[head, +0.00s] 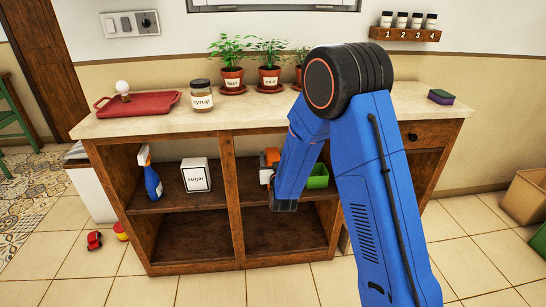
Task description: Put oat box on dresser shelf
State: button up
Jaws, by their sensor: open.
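The dresser (236,200) is a wooden unit with open shelves under a pale top. I see no box that I can read as oats. A partly hidden orange and white object (270,158) stands on the middle shelf, behind my arm; I cannot tell what it is. My gripper (284,206) is at the end of the blue arm, pointing down in front of the middle compartment. It is open, and only its dark end shows. No held object is visible.
A white sugar box (196,176) and blue spray bottle (150,176) stand on the left shelf. A green container (318,176) is right of my gripper. Syrup jar (202,96), red tray (138,104) and potted plants (269,76) stand on top. Lower compartments look empty.

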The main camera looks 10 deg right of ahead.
jog(key=s, duration=1.1)
jog(key=s+d+r+g+y, duration=0.2)
jog(key=s+d+r+g, duration=0.55)
jog(key=s+r, duration=0.3)
jog(key=s+d+r+g+h, duration=0.1)
jog(key=s+d, duration=0.4)
jog(key=s, duration=1)
jog(key=s+d+r+g+h, duration=0.1)
jog(key=s+d+g, duration=0.3)
jog(key=s, duration=1.2)
jog(key=shift+d+r+g, duration=0.25)
jog(key=shift+d+g, duration=0.1)
jog(key=shift+d, duration=0.15)
jog(key=shift+w, duration=0.1)
